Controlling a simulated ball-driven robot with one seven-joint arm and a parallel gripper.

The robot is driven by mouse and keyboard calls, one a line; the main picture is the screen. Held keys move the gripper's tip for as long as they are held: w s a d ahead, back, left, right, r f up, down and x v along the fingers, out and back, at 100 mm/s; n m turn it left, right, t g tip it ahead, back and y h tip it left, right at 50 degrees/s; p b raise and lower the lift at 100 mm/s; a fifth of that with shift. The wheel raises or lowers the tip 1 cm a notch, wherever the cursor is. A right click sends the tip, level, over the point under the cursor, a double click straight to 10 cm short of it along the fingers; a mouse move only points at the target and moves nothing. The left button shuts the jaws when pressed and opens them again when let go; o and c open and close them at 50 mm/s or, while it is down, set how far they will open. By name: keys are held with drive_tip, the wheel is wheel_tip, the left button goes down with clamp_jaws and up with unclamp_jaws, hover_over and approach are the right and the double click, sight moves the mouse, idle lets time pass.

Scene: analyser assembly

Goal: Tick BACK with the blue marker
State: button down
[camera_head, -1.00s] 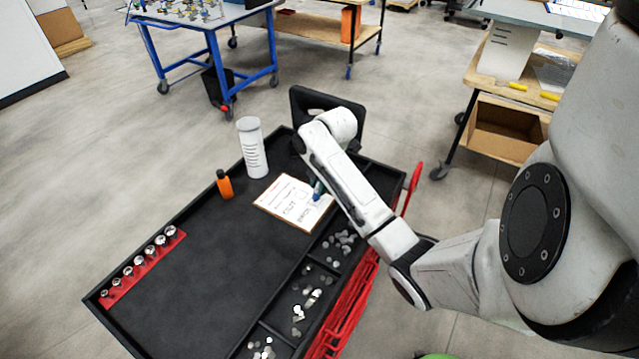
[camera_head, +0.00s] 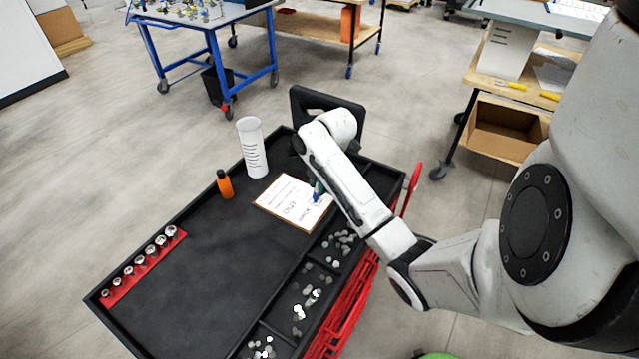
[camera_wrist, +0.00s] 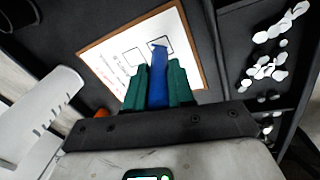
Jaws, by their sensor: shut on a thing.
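A clipboard (camera_head: 285,201) with a white sheet lies on the black cart top, and it also shows in the wrist view (camera_wrist: 112,62). The sheet bears printed words and square boxes; the words are too blurred to read. My gripper (camera_wrist: 158,88) is shut on the blue marker (camera_wrist: 158,75), held between its green fingers. In the wrist view the marker's tip end lies over the box nearest the sheet's right side. I cannot tell whether the tip touches the paper. In the head view the blue marker (camera_head: 317,193) shows at the clipboard's right part, beside my arm.
A white cylinder (camera_head: 252,147) and an orange bottle (camera_head: 225,185) stand left of the clipboard. A red rack of sockets (camera_head: 140,266) lies at the cart's left edge. Trays on the right hold silvery pieces (camera_head: 312,297). The cart's middle (camera_head: 220,265) is clear.

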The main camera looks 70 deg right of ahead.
idle(0.4)
wheel_tip(320, 180, up, 5)
drive_tip(key=p, duration=0.4)
drive_tip(key=shift+f, duration=0.15)
drive_tip(key=shift+r+p, duration=0.85)
drive_tip(key=shift+r, duration=0.3)
